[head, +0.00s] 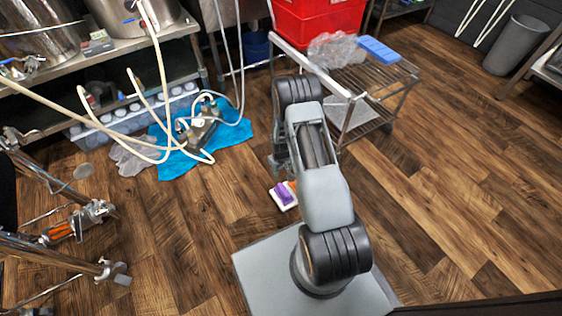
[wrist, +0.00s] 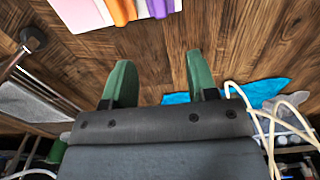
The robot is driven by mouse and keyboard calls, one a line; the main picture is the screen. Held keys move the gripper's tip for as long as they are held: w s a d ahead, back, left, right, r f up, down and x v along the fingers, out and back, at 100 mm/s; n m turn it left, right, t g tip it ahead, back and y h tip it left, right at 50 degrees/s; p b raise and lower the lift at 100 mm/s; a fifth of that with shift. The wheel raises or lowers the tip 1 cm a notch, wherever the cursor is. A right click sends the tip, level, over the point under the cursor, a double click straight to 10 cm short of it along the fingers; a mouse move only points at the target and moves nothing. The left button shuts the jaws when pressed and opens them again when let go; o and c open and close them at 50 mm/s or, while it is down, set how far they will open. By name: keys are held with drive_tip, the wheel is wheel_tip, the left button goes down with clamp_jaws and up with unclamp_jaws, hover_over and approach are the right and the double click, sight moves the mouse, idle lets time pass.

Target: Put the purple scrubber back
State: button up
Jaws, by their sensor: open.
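The purple scrubber (head: 282,194) lies on a small white tray or pad (head: 289,206) on the wood floor, just left of my arm. An orange item (head: 293,186) sits beside it, partly hidden by my arm. In the wrist view the purple scrubber (wrist: 160,7) and the orange item (wrist: 122,10) are cut off by the top edge, on the pale pad (wrist: 84,14). My gripper (wrist: 160,72) is open, its two green fingers apart with only floor showing between them. It is apart from the scrubber. In the head view my arm mostly hides it.
A wire-shelf cart (head: 385,75) with a red crate (head: 318,18), a clear bag and a blue item (head: 378,49) stands behind my arm. Hoses and a fitting lie on a blue cloth (head: 230,133) at left. Metal pipe stands are at far left. Floor at right is clear.

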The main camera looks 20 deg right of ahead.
drive_tip(key=s+a+r+t, duration=0.1)
drive_tip(key=a+r, duration=0.1)
drive_tip(key=r, duration=0.9)
drive_tip(key=a+r, duration=0.2)
drive_tip(key=r, duration=0.9)
drive_tip(key=s+a+r, duration=0.2)
drive_tip(key=s+r, duration=0.6)
drive_tip(key=s+a+r+m+t, duration=0.1)
drive_tip(key=s+a+r, duration=0.2)
drive_tip(key=s+r, duration=0.4)
drive_tip(key=shift+s+r, duration=0.35)
drive_tip(key=shift+s, duration=0.25)
wheel_tip(320, 180, up, 37)
drive_tip(key=t+p, duration=0.1)
drive_tip(key=p, duration=3.4)
drive_tip(key=shift+s+a, duration=0.2)
